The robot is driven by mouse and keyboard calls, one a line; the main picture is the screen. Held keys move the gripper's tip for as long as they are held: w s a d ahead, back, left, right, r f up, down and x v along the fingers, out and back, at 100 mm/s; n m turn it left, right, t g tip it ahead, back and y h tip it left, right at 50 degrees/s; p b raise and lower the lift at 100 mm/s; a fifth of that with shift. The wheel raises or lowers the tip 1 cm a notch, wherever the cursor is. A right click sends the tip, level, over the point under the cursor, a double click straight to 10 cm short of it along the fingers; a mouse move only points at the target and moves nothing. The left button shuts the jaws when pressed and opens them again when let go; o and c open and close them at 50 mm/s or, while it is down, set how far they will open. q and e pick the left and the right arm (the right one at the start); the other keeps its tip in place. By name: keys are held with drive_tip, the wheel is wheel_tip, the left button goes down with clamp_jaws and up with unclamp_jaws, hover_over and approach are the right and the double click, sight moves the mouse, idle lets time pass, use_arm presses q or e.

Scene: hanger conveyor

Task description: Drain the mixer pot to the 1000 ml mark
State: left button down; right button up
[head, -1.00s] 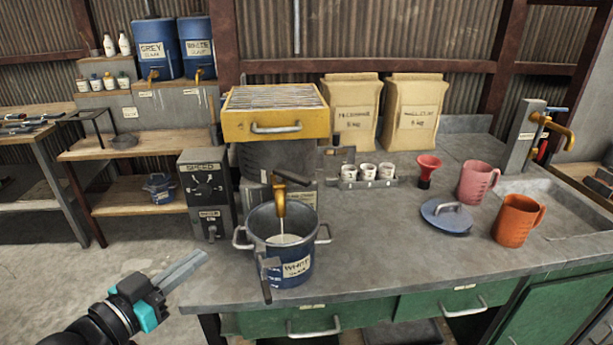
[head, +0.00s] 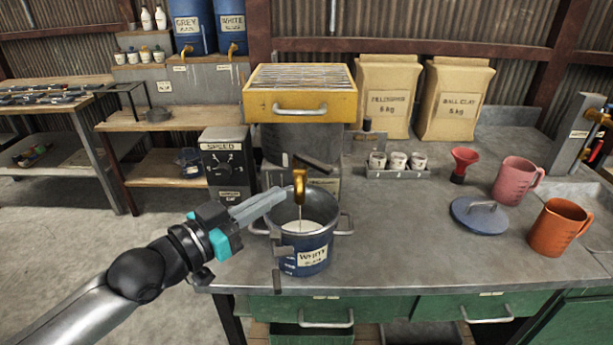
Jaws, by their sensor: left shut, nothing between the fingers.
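The mixer pot (head: 305,143) is a grey cylinder at the back of the bench, under a yellow box. Its brass tap (head: 300,186) points down over a blue bucket (head: 308,256) labelled WHITE. A thin pale stream falls from the tap into white liquid (head: 304,229) in the bucket. A dark lever (head: 313,162) sits just above the tap. No 1000 ml mark is readable. My left gripper (head: 283,193) is shut and empty, its fingertips just left of the tap, over the bucket's rim; contact with the tap cannot be told. My right gripper is not in view.
A grey speed box (head: 226,165) stands left of the pot. Small cups (head: 397,162), a red funnel (head: 463,163), a blue lid (head: 481,214), a pink jug (head: 513,180) and an orange jug (head: 556,226) stand to the right. The bench's front middle is clear.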

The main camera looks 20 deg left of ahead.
sight(323, 172)
use_arm(q)
drive_tip(key=shift+x, duration=4.5)
drive_tip(key=shift+w+d+r+p, duration=0.2)
drive_tip(key=shift+w+d+p, duration=0.15)
drive_tip(key=shift+p, duration=0.45)
drive_tip(key=shift+w+d+p, duration=0.3)
drive_tip(key=shift+d+p, duration=0.2)
drive_tip(key=shift+p, duration=0.15)
drive_tip(key=shift+w+d+f, duration=0.15)
drive_tip(key=shift+w+d, duration=0.05)
